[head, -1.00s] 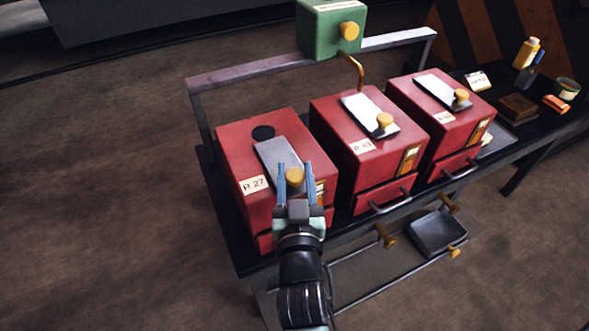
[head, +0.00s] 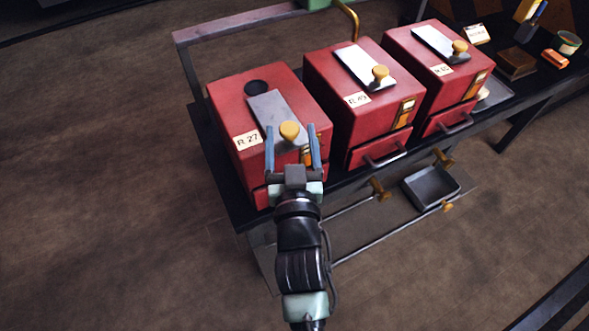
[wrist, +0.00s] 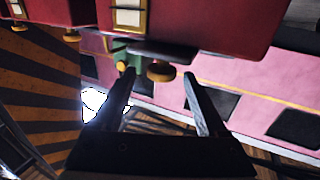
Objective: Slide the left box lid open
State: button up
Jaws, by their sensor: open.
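The left red box (head: 239,110), labelled R 27, stands at the left end of the bench. Its grey lid plate (head: 264,107) lies toward the front of the box top, and a round dark hole (head: 256,88) is uncovered behind it. A brass knob (head: 289,130) stands on the lid's front part. My gripper (head: 290,128) is open, with one finger on each side of the knob in the head view. In the wrist view, the knob (wrist: 161,72) appears between and just beyond the fingertips (wrist: 159,75), apart from both.
Two similar red boxes, the middle (head: 335,100) and right (head: 412,55), have lids and knobs, with no hole showing. A metal rail (head: 235,24) runs behind the boxes. Drawer handles (head: 385,157) jut from the front. A grey tray (head: 431,187) sits lower down.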

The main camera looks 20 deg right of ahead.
jog(key=v, duration=1.1)
jog(key=w+a+r+n+t+y, duration=0.1)
jog(key=w+a+r+t, duration=0.2)
jog(key=r, duration=1.1)
jog(key=w+a+r+n+t+y, duration=0.1)
jog(key=w+r+t, duration=0.3)
jog(key=r, duration=0.9)
jog(key=s+a+r+n+t+y, duration=0.1)
jog(key=s+a+r+t+y, duration=0.2)
jog(key=r, duration=0.8)
jog(key=s+a+r+n+t+y, duration=0.1)
jog(key=s+a+r, duration=0.3)
jog(key=r, duration=0.6)
notch_tip(320, 180, up, 15)
jog(key=w+p, duration=0.1)
jog(key=p, duration=1.4)
jog(key=shift+w+a, duration=0.25)
jog(key=shift+a, duration=0.15)
